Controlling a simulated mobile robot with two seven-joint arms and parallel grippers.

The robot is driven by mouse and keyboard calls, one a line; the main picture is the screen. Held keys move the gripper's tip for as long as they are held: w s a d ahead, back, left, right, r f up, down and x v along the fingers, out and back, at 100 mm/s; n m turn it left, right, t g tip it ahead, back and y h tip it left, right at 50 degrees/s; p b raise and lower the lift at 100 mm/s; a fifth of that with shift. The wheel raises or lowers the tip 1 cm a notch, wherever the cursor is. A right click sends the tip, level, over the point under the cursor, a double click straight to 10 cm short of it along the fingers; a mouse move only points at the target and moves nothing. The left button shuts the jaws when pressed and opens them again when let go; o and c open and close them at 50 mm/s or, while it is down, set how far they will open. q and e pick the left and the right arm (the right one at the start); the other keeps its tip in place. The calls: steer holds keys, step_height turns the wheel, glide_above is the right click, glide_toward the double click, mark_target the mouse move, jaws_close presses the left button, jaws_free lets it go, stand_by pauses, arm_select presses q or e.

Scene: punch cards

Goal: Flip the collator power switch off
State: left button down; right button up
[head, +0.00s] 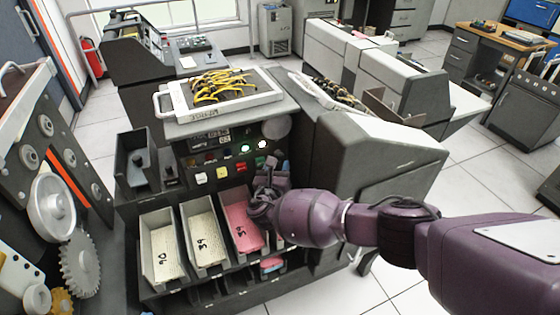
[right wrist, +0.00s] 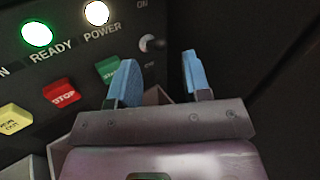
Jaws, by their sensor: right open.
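The collator (head: 330,150) is a dark machine with a lit control panel. In the right wrist view its power switch (right wrist: 150,43) is a small pale part right of the white POWER lamp (right wrist: 97,13), below an ON mark. The lamp is lit. The switch's exact lever position is hard to tell. My right gripper (right wrist: 158,78) is open and empty, its two blue fingertips pointing at the panel below and right of the switch, apparently apart from it. In the head view my right gripper (head: 279,172) is in front of the panel's right end and hides the switch.
A green READY lamp (right wrist: 37,32), a red STOP button (right wrist: 64,94) and a green button (right wrist: 107,69) sit close by. Card trays (head: 160,252) stand below the panel. A wired plugboard (head: 222,92) lies on top. A dark wall bounds the switch's right side.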

mark_target(281, 157)
arm_select(q)
steer(key=shift+s+f+b, duration=0.1)
steer(key=shift+f+b, duration=0.35)
steer(key=shift+f, duration=0.3)
arm_select(e)
steer(key=shift+x, duration=1.9)
